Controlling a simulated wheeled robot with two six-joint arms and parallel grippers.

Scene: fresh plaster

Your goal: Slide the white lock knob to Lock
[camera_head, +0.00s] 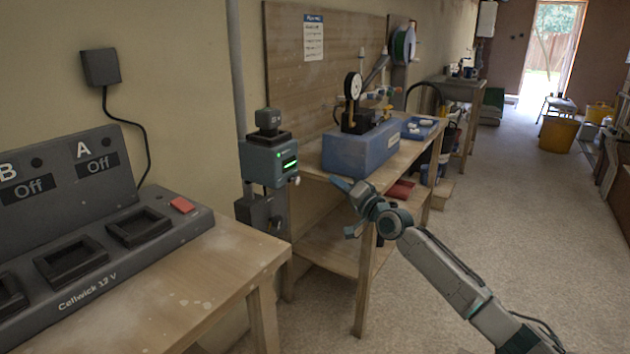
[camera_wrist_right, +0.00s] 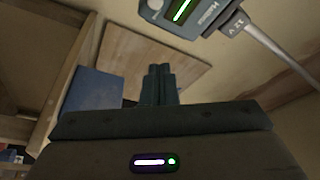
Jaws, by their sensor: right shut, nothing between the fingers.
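The white lock knob (camera_head: 294,181) is a small pale piece on the right side of the teal wall unit (camera_head: 262,165), which has a green-lit display. In the right wrist view the unit (camera_wrist_right: 212,20) is at the top edge, and a whitish knob (camera_wrist_right: 154,5) shows beside its display, partly cut off. I cannot read the knob's lock position. My right gripper (camera_head: 336,182) is shut and empty, to the right of the knob and apart from it. Its closed fingers also show in the right wrist view (camera_wrist_right: 158,72). My left gripper is not in view.
A charging bench (camera_head: 190,275) with black trays is at the left. A wooden workbench (camera_head: 405,160) bears a blue box (camera_head: 350,155) with a gauge, close behind my right gripper. A grey pipe (camera_head: 238,70) runs up the wall. The floor (camera_head: 480,220) at the right is open.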

